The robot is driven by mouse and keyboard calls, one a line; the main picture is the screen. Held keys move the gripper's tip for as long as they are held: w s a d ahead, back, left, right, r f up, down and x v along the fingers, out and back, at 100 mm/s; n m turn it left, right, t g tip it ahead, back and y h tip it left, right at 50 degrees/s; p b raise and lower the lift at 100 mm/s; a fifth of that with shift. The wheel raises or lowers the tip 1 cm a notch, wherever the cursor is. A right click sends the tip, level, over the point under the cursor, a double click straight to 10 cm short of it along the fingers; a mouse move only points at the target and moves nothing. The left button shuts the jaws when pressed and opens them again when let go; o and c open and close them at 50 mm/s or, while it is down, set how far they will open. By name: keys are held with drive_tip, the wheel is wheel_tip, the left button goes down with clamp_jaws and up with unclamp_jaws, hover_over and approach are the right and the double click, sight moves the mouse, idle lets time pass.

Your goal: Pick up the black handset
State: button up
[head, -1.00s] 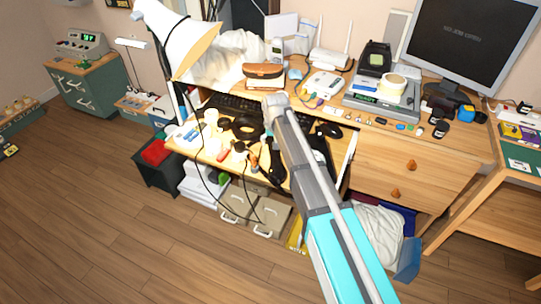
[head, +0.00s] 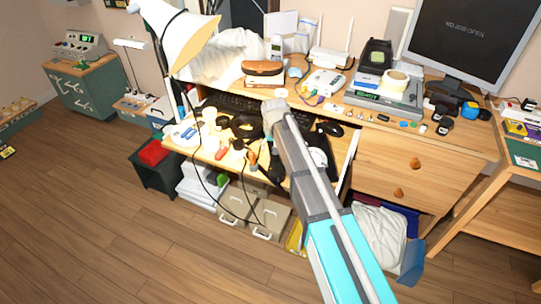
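My arm reaches from the lower right to the open, cluttered desk drawer. My gripper (head: 268,166) is a small dark shape at the drawer's front, partly hidden by my arm. Its fingers are too small and dark to tell open from shut. A black curved object (head: 242,125) lies in the drawer, left of my arm; it may be the black handset, but I cannot be sure. A black upright device (head: 375,56) stands on the desk at the back, well away from my gripper. A pale cordless phone (head: 277,47) stands near the lamp.
The drawer (head: 210,155) also holds small bottles, tools and a keyboard. A white lamp (head: 180,35) hangs over its left side, with a black cable looping down. Grey file boxes (head: 268,218) stand below. The monitor (head: 470,40) is at right. The wooden floor at left is clear.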

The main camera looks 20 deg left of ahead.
drive_tip(key=shift+w+f+b, duration=0.1)
drive_tip(key=shift+f+b, duration=0.25)
drive_tip(key=shift+f, duration=0.2)
clamp_jaws()
idle(0.5)
